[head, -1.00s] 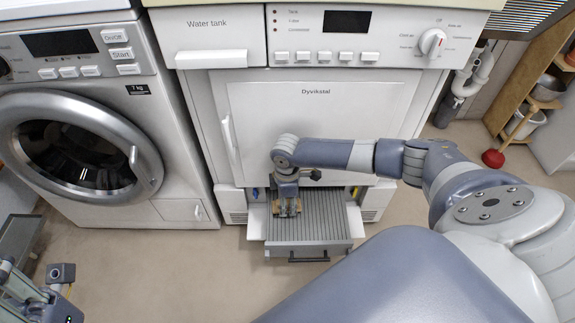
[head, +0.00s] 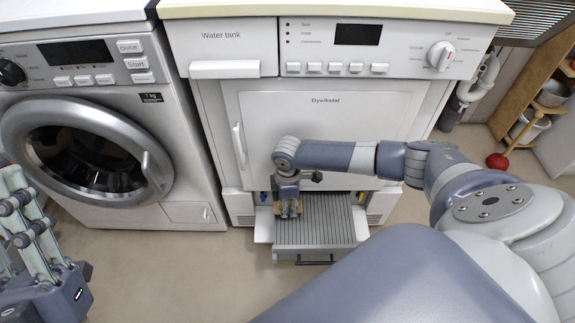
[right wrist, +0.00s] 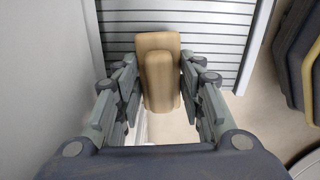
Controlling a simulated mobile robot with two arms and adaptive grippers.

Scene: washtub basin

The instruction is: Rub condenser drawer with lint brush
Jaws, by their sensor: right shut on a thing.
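The condenser drawer (head: 325,222), grey and ribbed, is pulled out at the bottom of the white dryer. Its ribbed surface also shows in the right wrist view (right wrist: 215,48). My right gripper (head: 288,207) is over the drawer's left part, pointing down. It is shut on the lint brush (right wrist: 158,72), a light wooden block with a raised grip, held between both fingers. The brush's underside is hidden, so I cannot tell whether it touches the ribs. My left gripper (head: 35,235) is at the left edge, away from the drawer; its fingertips are not clear.
The dryer (head: 320,130) stands behind the drawer. A washing machine (head: 95,150) with a round door is on the left. A red plunger (head: 497,161) and a wooden shelf (head: 520,95) are at the right. The floor left of the drawer is clear.

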